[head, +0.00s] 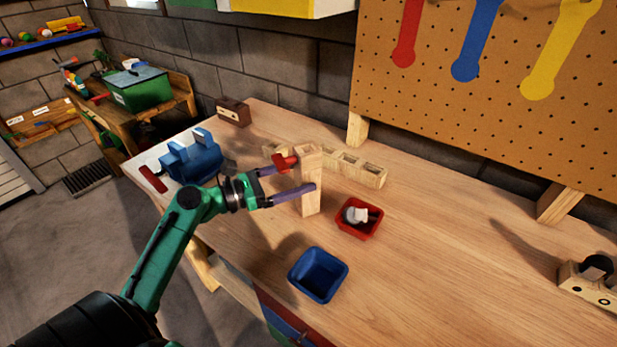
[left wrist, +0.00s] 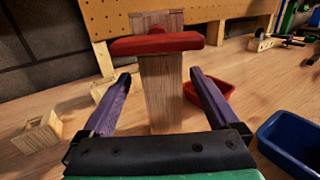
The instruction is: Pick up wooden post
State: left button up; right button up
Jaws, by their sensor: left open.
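The wooden post (head: 311,182) stands upright on the workbench, with a red crossbar (head: 285,161) fixed near its top. In the left wrist view the post (left wrist: 161,92) rises straight ahead, its red bar (left wrist: 156,43) level across it. My left gripper (head: 289,181) is open, its two purple fingers pointing at the post. In the left wrist view the fingers (left wrist: 160,83) lie on either side of the post, with gaps on both sides. My right gripper is in neither view.
A red bin (head: 346,229) with a white and dark item stands just right of the post, and a blue bin (head: 319,275) in front. A wooden slotted rack (head: 372,177) lies behind. A blue vise (head: 193,160) is at the left. The bench's right middle is clear.

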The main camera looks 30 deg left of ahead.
aim_at(319, 172)
pick_arm(q)
jog(key=p+x, duration=0.2)
jog(key=x, duration=0.3)
jog(key=shift+w+d, duration=0.1)
jog(key=shift+d, duration=0.1)
jog(key=shift+w+d+f, duration=0.15)
jog(key=shift+f, duration=0.05)
grip_shut()
jog(key=shift+r, duration=0.1)
